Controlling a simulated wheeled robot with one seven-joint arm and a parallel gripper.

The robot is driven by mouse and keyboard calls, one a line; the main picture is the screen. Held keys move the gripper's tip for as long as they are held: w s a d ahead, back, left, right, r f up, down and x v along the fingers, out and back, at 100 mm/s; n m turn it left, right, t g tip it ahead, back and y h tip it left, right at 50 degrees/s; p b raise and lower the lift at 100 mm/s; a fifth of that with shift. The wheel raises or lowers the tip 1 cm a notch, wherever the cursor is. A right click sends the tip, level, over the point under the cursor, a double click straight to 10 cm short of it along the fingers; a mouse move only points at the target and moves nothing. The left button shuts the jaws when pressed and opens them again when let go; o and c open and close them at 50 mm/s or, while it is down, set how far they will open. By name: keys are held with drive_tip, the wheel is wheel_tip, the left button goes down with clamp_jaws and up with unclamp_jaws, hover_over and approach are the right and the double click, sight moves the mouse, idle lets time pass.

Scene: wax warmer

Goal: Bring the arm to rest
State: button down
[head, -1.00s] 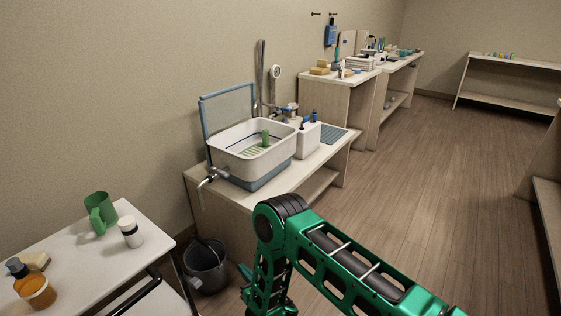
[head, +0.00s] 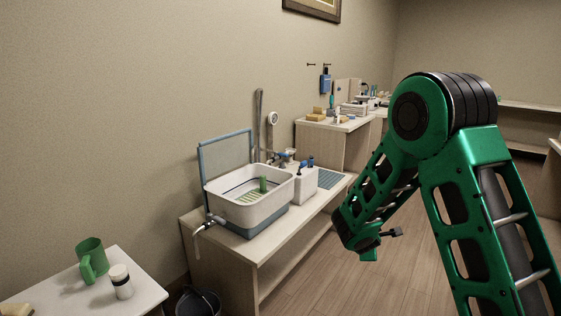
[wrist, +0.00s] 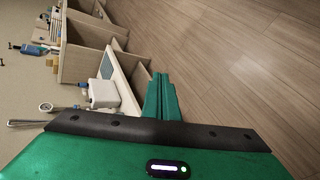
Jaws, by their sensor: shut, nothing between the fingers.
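My green arm rises on the right side of the head view, with its elbow high and its forearm slanting down to the left. My gripper (wrist: 162,98) shows in the wrist view as green fingers close together, with nothing held. In the head view the wrist end hangs in front of the sink bench's right side, and the fingertips are hard to make out there.
A sink bench holds a white basin (head: 244,208) and a white box (head: 304,186). A small table at lower left carries a green mug (head: 91,258) and a white jar (head: 120,281). A dark bucket (head: 198,303) stands between. Floor at centre right is clear.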

drive_tip(key=s+d+r+m+g, duration=0.25)
drive_tip(key=s+d+m, duration=0.2)
drive_tip(key=s, duration=0.25)
drive_tip(key=s+d+r+m+g, duration=0.2)
drive_tip(key=s+d+r+m, duration=0.2)
drive_tip(key=s+d, duration=0.25)
drive_tip(key=s+d+r+m+g, duration=0.2)
drive_tip(key=s+d+r+m, duration=0.15)
drive_tip(key=s, duration=0.45)
drive_tip(key=s+a+r+m+g+y, duration=0.1)
drive_tip(key=s+m, duration=0.4)
drive_tip(key=s, duration=0.8)
drive_tip(key=s+a+r+m+g+y, duration=0.2)
drive_tip(key=s+r+m+y, duration=0.1)
drive_tip(key=s, duration=1)
drive_tip(key=shift+s+a+m+y, duration=0.3)
drive_tip(key=shift+m+y, duration=0.3)
drive_tip(key=shift+m, duration=0.6)
drive_tip(key=shift+w+a, duration=0.1)
